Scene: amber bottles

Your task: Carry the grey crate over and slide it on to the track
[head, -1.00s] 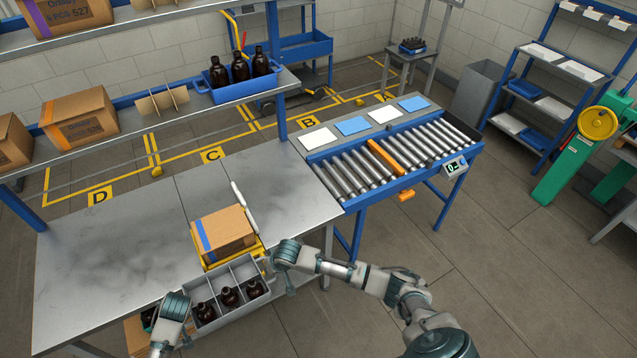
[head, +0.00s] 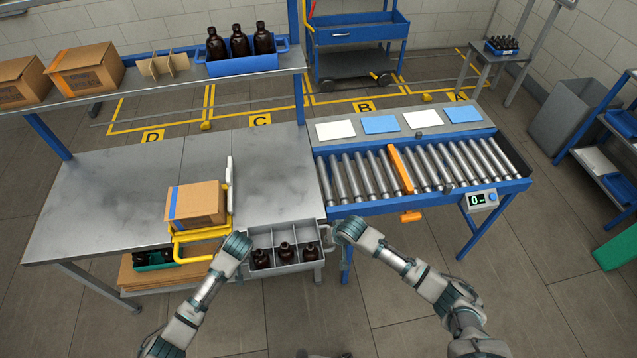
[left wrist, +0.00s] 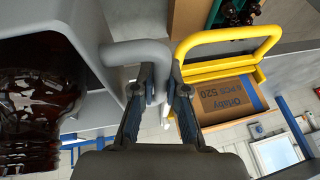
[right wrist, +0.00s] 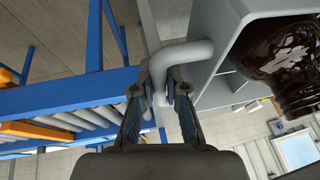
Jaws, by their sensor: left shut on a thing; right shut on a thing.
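The grey crate (head: 289,269) hangs between my two grippers at the front edge of the steel table, with several compartments and amber bottles (head: 285,254) in its front row. My left gripper (head: 243,250) is shut on the crate's left handle (left wrist: 140,52). My right gripper (head: 330,232) is shut on its right handle (right wrist: 180,54). The track is a blue-framed roller conveyor (head: 352,207) to the right of the table, with an orange bar (head: 400,170) across its rollers. The crate is left of the conveyor's near corner and apart from the rollers.
A cardboard box (head: 196,204) on a yellow-handled carrier (head: 205,234) stands close to the crate's left. A counter display (head: 482,198) sits on the conveyor's front rail. White and blue sheets (head: 381,124) lie behind the rollers. Rollers left of the orange bar are bare.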

